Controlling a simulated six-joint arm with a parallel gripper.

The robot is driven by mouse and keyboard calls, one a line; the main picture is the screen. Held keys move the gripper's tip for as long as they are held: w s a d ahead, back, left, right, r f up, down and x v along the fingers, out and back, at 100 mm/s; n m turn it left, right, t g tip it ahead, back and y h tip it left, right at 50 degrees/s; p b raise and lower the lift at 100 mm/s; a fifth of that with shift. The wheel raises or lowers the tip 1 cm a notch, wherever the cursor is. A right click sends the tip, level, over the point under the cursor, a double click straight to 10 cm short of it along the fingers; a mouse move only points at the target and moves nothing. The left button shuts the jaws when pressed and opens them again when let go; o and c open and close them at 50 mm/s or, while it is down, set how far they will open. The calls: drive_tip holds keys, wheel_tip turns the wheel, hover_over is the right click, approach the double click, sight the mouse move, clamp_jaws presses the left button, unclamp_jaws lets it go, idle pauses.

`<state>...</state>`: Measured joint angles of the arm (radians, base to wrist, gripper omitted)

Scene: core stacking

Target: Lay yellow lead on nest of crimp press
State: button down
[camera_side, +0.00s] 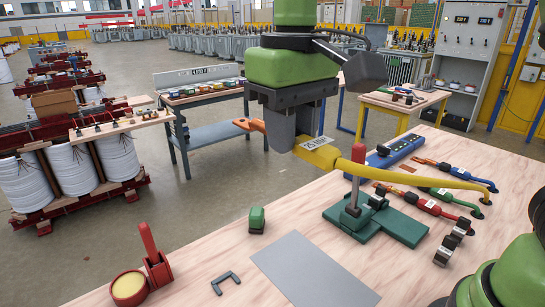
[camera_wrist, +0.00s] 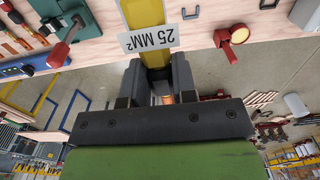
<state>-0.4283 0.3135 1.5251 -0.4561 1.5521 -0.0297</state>
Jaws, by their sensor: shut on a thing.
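My gripper (camera_side: 288,130) is shut on the yellow lead (camera_side: 322,154), high above the bench's far edge. In the wrist view the lead (camera_wrist: 153,58) lies between the fingers (camera_wrist: 157,80), with a white "25 MM²" label. An orange end (camera_side: 250,125) sticks out left of the fingers; the cable runs right, over the press, to the bench's right side. The crimp press (camera_side: 400,226) has a green base, a red-knobbed lever standing up and a dark block (camera_side: 376,203). It stands right of and below my gripper, apart from the held end. Its nest is hard to make out.
A grey plate (camera_side: 310,270), green block (camera_side: 257,218), dark bracket (camera_side: 225,283) and red-handled pot (camera_side: 130,287) are in front. A blue strip (camera_side: 395,152) lies behind.

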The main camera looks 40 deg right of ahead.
drive_tip(key=w+d, duration=0.3)
drive_tip(key=d, duration=1.3)
drive_tip(key=s+d, duration=0.3)
drive_tip(key=d, duration=0.4)
drive_tip(key=s+d, duration=0.4)
drive_tip(key=d, duration=0.4)
wheel_tip(320, 180, down, 18)
drive_tip(key=shift+w+a, duration=0.2)
drive_tip(key=shift+w, duration=0.15)
drive_tip(key=shift+f, duration=0.1)
hover_over(392, 221)
drive_tip(key=shift+f, duration=2.8)
drive_tip(key=shift+f, duration=1.7)
drive_tip(key=c, duration=0.8)
unclamp_jaws()
drive_tip(key=shift+c, duration=0.2)
